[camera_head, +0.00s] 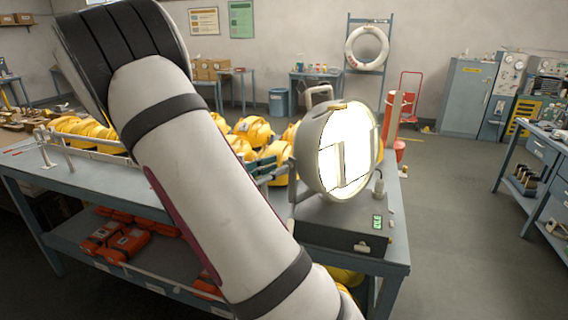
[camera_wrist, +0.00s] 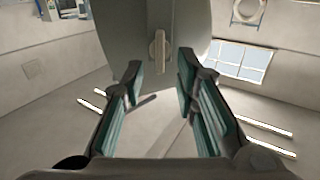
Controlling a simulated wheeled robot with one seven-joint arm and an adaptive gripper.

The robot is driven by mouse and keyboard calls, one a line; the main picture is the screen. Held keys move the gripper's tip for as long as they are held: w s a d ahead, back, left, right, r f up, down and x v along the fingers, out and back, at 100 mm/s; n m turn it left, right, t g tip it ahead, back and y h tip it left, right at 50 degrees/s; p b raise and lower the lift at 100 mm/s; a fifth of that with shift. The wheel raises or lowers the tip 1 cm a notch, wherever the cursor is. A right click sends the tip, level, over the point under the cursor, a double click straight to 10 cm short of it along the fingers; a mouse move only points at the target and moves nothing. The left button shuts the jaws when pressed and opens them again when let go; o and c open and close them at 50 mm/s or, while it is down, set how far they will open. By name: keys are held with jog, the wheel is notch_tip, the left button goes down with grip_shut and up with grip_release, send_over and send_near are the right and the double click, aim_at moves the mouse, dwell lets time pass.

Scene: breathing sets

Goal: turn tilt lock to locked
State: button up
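A large round lamp (camera_head: 335,150) with a bright white face stands on a dark grey box on the workbench in the head view. In the wrist view, a small pale lever (camera_wrist: 159,50), seemingly the tilt lock, sits upright on the grey lamp body (camera_wrist: 185,25). My gripper (camera_wrist: 160,68) is open, with its two teal-padded fingers apart. The lever shows in the gap between the fingertips, a little beyond them, and nothing is held. In the head view my arm hides most of the gripper, and the lever cannot be made out.
The workbench (camera_head: 385,240) holds several yellow masks or helmets (camera_head: 255,130) behind my arm. Orange packs (camera_head: 115,243) lie on its lower shelf. A small box with a green display (camera_head: 377,222) sits under the lamp. The floor to the right (camera_head: 460,230) is clear.

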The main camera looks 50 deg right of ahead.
jog(key=shift+s+d, duration=0.2)
jog(key=shift+d, duration=1.2)
jog(key=shift+c, duration=0.4)
grip_shut()
